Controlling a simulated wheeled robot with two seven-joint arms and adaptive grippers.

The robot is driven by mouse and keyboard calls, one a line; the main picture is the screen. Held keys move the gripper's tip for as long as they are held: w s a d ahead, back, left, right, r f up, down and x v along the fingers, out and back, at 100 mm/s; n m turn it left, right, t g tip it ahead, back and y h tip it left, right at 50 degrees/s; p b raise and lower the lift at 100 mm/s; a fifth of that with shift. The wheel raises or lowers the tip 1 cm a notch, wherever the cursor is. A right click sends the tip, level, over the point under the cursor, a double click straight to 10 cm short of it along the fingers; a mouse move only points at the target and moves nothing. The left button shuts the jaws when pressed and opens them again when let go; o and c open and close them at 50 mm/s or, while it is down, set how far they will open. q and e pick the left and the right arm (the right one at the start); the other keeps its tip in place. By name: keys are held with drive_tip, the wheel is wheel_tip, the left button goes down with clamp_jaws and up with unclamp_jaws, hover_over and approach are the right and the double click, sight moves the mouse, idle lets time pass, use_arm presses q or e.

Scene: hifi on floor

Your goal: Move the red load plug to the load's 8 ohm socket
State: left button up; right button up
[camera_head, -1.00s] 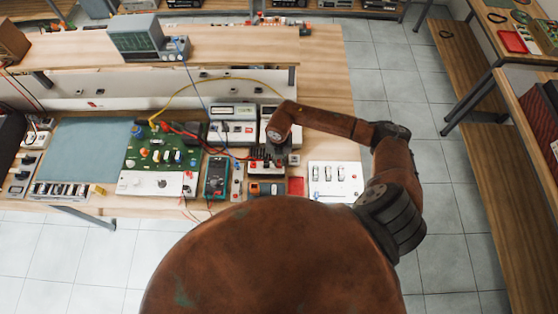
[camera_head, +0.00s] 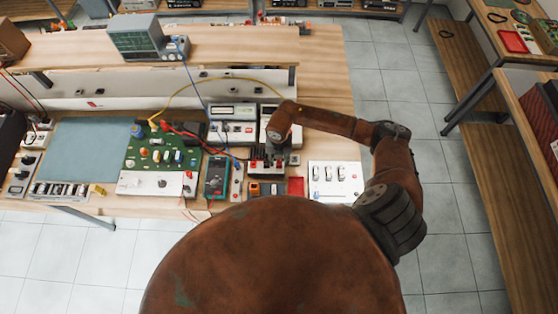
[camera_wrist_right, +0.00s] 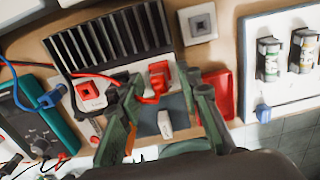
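The load, a black finned heat sink with a pale front panel, shows in the right wrist view (camera_wrist_right: 112,42) and is partly hidden under my right arm in the head view. The red load plug (camera_wrist_right: 159,78), with its red lead, stands at the right part of the load's panel. A red socket (camera_wrist_right: 87,92) on a white square shows further left; I cannot read the ohm markings. My right gripper (camera_wrist_right: 163,100) is open, its fingers on either side of the red plug, with no clear contact. My left gripper is out of view.
A teal multimeter (camera_head: 216,177) stands left of the load, beyond it a green circuit board (camera_head: 150,150). A red tray (camera_head: 296,186) and a white component panel (camera_head: 335,181) lie to the right. Red, blue and yellow leads cross the bench.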

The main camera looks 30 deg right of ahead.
wheel_tip(320, 180, up, 17)
drive_tip(key=p, duration=0.2)
drive_tip(key=shift+p, duration=0.35)
idle(0.8)
idle(2.1)
